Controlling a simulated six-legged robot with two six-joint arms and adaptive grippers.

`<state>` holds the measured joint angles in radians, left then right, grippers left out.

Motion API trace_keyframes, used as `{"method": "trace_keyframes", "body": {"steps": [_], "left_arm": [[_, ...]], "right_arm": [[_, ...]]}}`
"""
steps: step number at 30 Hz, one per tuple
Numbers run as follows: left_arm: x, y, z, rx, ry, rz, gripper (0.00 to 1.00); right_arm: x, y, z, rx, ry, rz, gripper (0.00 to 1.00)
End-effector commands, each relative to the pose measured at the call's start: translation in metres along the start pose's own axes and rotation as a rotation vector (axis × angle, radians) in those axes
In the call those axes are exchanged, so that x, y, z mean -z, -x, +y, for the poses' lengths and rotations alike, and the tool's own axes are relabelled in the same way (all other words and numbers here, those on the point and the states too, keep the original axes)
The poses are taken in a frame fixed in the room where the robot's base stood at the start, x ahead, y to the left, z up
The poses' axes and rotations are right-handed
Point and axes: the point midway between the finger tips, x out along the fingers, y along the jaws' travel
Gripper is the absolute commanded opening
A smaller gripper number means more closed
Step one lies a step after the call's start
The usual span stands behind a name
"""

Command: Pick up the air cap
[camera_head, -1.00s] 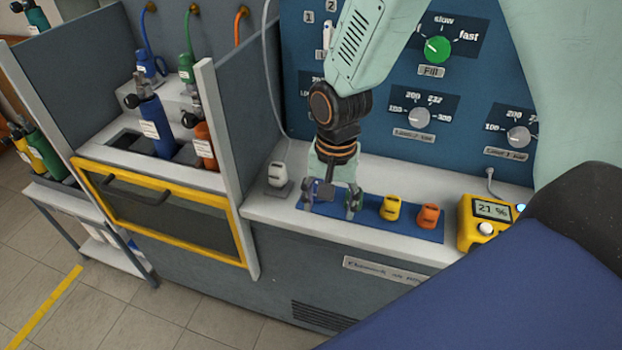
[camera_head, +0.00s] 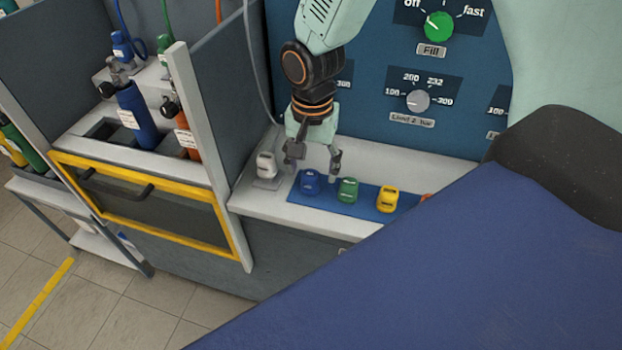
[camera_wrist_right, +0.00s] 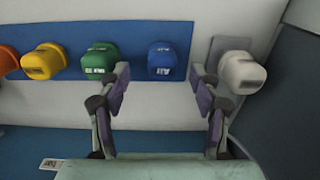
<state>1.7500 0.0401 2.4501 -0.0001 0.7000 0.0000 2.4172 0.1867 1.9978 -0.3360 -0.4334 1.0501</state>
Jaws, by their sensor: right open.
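A row of caps stands on a blue mat (camera_head: 329,206): a blue cap (camera_head: 310,182), a green cap (camera_head: 347,190) and a yellow cap (camera_head: 387,199). In the right wrist view, an orange cap (camera_wrist_right: 9,61) shows at the left end. A white cap (camera_head: 266,165) stands on a grey base left of the mat. My right gripper (camera_head: 313,163) is open and empty, above and behind the blue cap. In the wrist view the blue cap (camera_wrist_right: 168,60) lies ahead, between the fingers. My left gripper is out of view.
The blue panel with knobs (camera_head: 438,27) rises behind the bench. A grey partition with a white edge (camera_head: 201,150) stands left of the white cap, beside gas bottles (camera_head: 137,120). My own blue body covers the lower right.

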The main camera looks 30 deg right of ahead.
Motion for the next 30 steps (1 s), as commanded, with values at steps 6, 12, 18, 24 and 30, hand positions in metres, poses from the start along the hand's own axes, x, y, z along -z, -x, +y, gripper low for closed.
{"method": "trace_keyframes", "body": {"steps": [6, 12, 18, 24, 30], "left_arm": [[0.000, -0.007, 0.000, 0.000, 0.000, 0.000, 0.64], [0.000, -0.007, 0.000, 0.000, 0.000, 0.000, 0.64], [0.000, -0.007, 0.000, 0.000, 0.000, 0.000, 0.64], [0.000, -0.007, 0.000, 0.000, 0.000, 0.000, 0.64], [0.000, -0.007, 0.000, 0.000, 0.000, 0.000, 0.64]], "right_arm": [[0.001, -0.027, -0.001, 0.000, 0.003, 0.001, 0.64], [0.002, -0.029, -0.002, 0.001, 0.004, 0.001, 0.64], [0.003, -0.029, -0.003, 0.001, 0.003, 0.001, 0.54], [0.003, -0.029, -0.003, 0.001, 0.003, 0.001, 0.37], [0.003, -0.029, -0.003, 0.001, 0.003, 0.001, 0.20]]}}
